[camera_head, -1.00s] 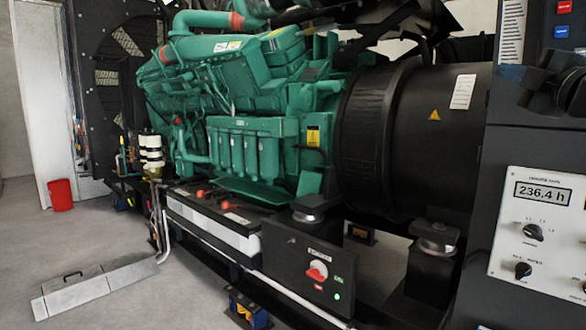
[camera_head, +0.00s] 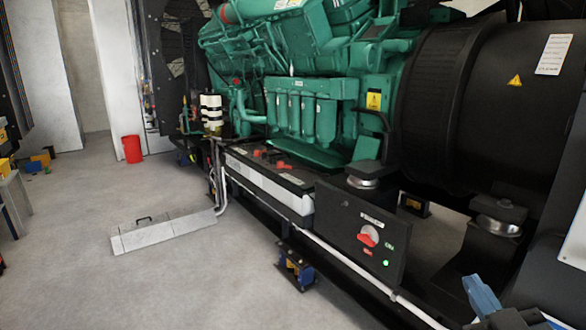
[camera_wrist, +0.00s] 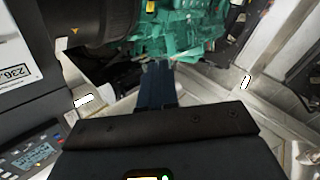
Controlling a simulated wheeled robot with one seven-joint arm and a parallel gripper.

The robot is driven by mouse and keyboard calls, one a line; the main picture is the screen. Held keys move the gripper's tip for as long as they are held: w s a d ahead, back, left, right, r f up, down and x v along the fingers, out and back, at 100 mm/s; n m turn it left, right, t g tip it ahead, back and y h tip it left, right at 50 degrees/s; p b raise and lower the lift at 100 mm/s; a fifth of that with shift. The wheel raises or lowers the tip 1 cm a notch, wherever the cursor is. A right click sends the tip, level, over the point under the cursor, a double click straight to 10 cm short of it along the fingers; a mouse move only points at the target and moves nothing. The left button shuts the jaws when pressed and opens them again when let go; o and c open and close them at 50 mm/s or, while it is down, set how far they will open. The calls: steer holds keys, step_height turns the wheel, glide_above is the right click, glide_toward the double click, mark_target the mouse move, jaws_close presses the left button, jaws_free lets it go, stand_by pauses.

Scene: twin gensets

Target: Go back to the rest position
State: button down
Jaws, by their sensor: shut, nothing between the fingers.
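My gripper (camera_wrist: 157,85) shows in the wrist view as dark blue fingers close together, with nothing visible between them. It points toward the green engine (camera_wrist: 185,30) and is apart from it. In the head view the green engine (camera_head: 310,90) fills the upper middle. The black generator housing (camera_head: 470,100) adjoins it on the right. A blue part at the lower right edge of the head view seems to be mine.
A black switch box with a red knob (camera_head: 368,236) sits low in front of the engine. A grey floor cover (camera_head: 165,229) with a handle and a red bucket (camera_head: 132,149) are on the left. A workbench edge (camera_head: 12,200) stands far left.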

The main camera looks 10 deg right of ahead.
steer(key=s+a+f+m+g+y, duration=0.1)
steer(key=s+a+f, duration=0.35)
steer(key=s, duration=0.25)
steer(key=s+a+f+y, duration=0.1)
steer(key=s+a+f, duration=0.35)
steer(key=s, duration=0.25)
steer(key=s+a+g+y, duration=0.1)
steer(key=s+a+y, duration=0.1)
steer(key=s, duration=0.6)
steer(key=s+a+r+g+y, duration=0.1)
steer(key=s+a, duration=0.2)
steer(key=s, duration=0.4)
steer(key=shift+s+y, duration=0.4)
stand_by(4.7)
